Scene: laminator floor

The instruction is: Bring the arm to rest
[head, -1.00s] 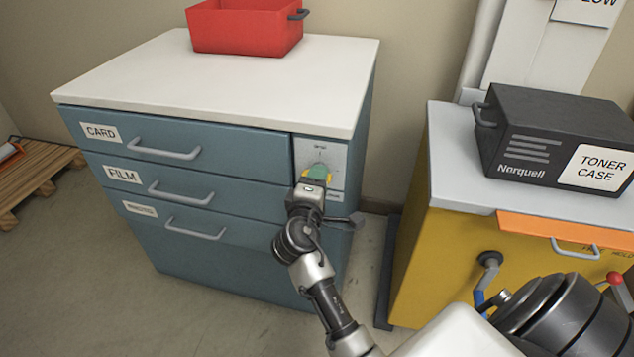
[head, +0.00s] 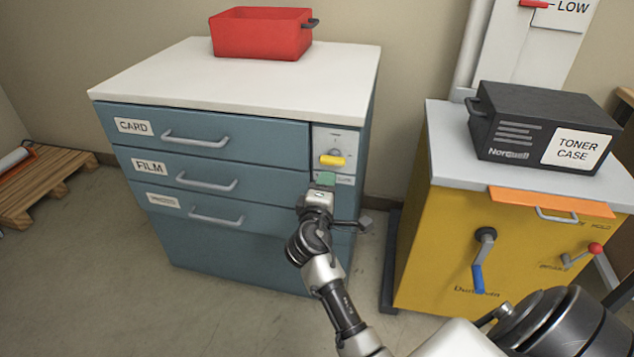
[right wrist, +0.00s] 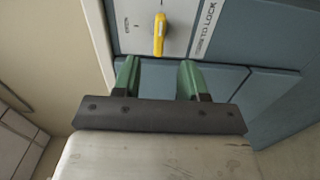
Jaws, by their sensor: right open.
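My right arm reaches from the bottom of the head view to the blue cabinet (head: 230,250). Its gripper (head: 326,179) has green fingertips and is just below the yellow lock knob (head: 332,160) on the cabinet's grey panel. In the right wrist view the open gripper (right wrist: 158,76) has its green fingers apart with nothing between them. The knob (right wrist: 159,36) stands beyond the fingertips, clear of them, beside the printed words "TO LOCK". In the head view its handle lies level. My left gripper is not in view.
The cabinet's CARD, FILM and lower drawers look shut. A red bin (head: 260,35) stands on its white top. To the right is a yellow machine (head: 440,235) with a toner case (head: 545,128) on top. A wooden pallet (head: 40,185) lies far left. Floor in front is open.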

